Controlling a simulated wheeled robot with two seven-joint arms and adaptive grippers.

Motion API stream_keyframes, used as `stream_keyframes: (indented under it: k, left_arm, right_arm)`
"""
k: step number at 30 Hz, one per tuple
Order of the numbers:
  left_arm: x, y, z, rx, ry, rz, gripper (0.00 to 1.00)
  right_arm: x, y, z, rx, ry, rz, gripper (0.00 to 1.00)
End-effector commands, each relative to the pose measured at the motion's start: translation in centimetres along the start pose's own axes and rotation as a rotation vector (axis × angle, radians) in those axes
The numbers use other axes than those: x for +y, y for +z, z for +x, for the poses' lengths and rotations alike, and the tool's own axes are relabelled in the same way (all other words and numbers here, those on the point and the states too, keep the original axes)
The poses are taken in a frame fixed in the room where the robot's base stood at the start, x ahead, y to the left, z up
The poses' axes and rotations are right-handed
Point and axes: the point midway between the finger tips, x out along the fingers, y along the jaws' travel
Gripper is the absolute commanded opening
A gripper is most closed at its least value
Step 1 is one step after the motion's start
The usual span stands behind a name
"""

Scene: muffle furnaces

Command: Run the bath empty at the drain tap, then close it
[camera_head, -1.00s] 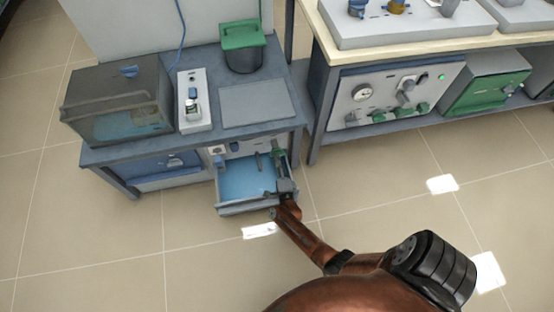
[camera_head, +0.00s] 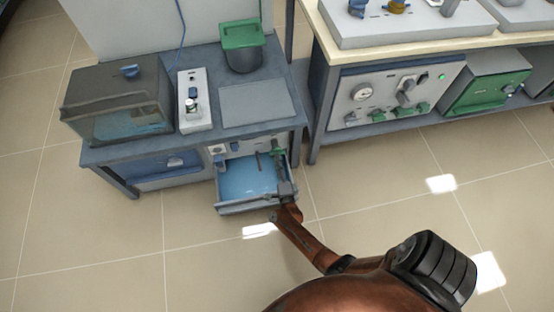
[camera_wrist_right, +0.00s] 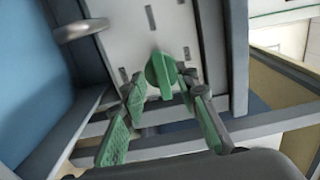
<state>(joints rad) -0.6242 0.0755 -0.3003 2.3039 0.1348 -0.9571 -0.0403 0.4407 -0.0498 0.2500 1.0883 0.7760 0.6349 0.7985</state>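A grey tank (camera_head: 145,88) with a see-through front showing blue liquid stands at the bench's left; I take it as the bath. A green tap handle (camera_wrist_right: 160,74) sits on the pale panel below the bench; it also shows in the head view (camera_head: 277,153). My right gripper (camera_wrist_right: 164,92) is open, one green-padded finger on each side of the handle, with gaps visible; whether it touches is unclear. In the head view the right gripper (camera_head: 284,176) is at the right edge of an open tray (camera_head: 250,208) with a blue interior. My left gripper is out of view.
The bench (camera_head: 205,145) also carries a narrow white control box (camera_head: 187,112) and a green-lidded dark pot (camera_head: 243,48). A second bench (camera_head: 313,140) with panels and a green-fronted unit (camera_head: 488,92) stands at right. The tiled floor in front is open.

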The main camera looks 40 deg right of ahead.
Motion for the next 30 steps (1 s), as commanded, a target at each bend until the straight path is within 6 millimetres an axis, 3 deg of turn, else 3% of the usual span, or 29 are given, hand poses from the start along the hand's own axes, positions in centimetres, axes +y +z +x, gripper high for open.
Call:
stream_keyframes:
  k: [6,12,30]
  left_arm:
    - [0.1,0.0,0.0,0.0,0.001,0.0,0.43]
    - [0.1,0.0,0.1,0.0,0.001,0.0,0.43]
    - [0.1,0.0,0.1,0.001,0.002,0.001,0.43]
  right_arm:
    - [0.1,0.0,-3.9,0.001,0.002,0.0,0.28]
    - [0.0,0.0,-5.8,0.0,0.0,-0.001,0.28]
    - [0.0,0.0,-6.0,0.0,0.0,-0.001,0.28]
